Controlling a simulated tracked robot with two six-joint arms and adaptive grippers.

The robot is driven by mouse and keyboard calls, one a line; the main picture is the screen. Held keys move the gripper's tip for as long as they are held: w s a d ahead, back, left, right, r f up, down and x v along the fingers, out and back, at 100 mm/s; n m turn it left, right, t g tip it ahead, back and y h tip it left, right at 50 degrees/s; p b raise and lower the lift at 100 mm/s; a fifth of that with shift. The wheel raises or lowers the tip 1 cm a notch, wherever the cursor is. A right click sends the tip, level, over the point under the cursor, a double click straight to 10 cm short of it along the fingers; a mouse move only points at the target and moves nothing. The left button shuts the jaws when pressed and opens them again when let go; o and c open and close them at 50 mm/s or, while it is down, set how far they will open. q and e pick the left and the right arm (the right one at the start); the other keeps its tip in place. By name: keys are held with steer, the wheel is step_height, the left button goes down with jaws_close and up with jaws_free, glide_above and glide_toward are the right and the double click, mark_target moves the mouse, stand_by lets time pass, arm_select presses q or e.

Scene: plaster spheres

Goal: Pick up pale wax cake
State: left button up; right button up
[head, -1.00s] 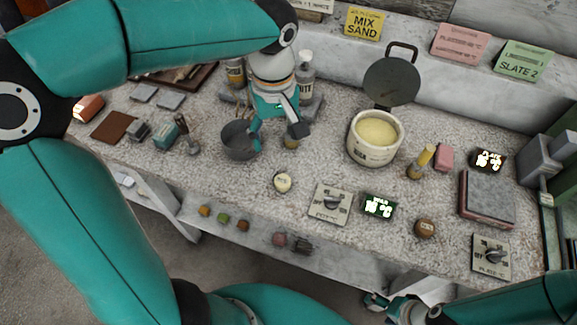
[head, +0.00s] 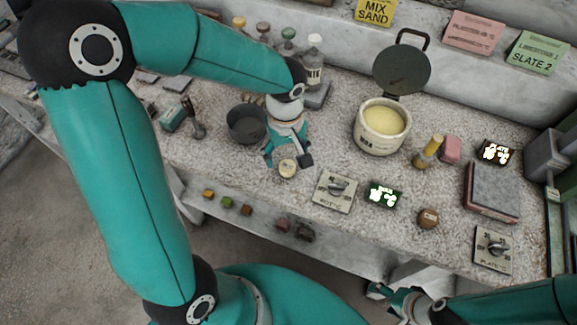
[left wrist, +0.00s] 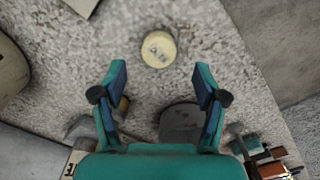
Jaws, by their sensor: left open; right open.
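The pale wax cake (head: 287,168) is a small, round, pale yellow disc lying on the speckled worktop near its front edge. It also shows in the left wrist view (left wrist: 158,48), apart from my fingers and just beyond the gap between their tips. My left gripper (head: 287,157) is open and empty, pointing down over the worktop at the cake. Its two spread fingers frame the gap in the left wrist view (left wrist: 160,74). My right gripper (head: 380,296) is open and low at the bottom of the head view, away from the cake.
A dark bowl (head: 246,125) stands left of my left gripper. A dial panel (head: 336,190) lies right of the cake, with a lit display (head: 384,195) beyond it. A pale pot (head: 381,142) with a raised lid stands behind. Small blocks (head: 226,202) sit on a lower ledge.

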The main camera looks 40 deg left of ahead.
mark_target(288, 165)
arm_select(q)
steer(key=f, duration=0.4)
steer(key=shift+d+f, duration=0.15)
steer(key=shift+d, duration=0.05)
steer(key=shift+c, duration=0.3)
steer(key=c, duration=1)
